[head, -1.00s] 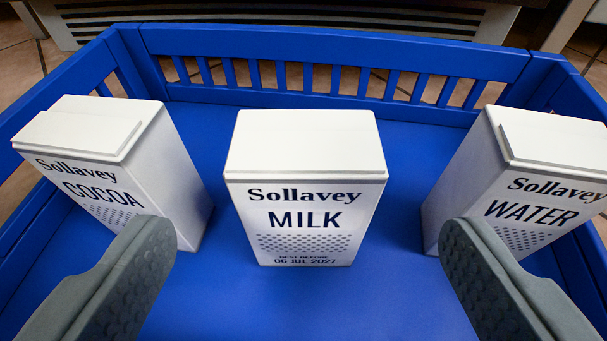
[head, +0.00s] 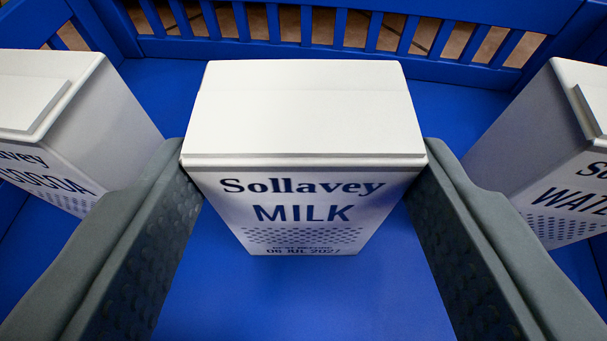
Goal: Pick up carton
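A white milk carton (head: 303,190) stands upright in the middle of a blue crate (head: 150,88), its label reading Sollavey MILK, 06 JUL 2027. A white cocoa carton (head: 70,115) stands to its left and a white water carton (head: 545,140) to its right, both cut off by the picture edges. My gripper (head: 304,165) is open, with one grey finger on each side of the milk carton. The fingertips are close to its upper side edges. I cannot tell whether they touch it. The fingers partly cover the cocoa and water cartons.
The crate's slatted back wall (head: 340,30) rises behind the cartons. Bare blue crate floor shows between the cartons and in front of the milk carton. The cocoa and water cartons stand close outside my fingers.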

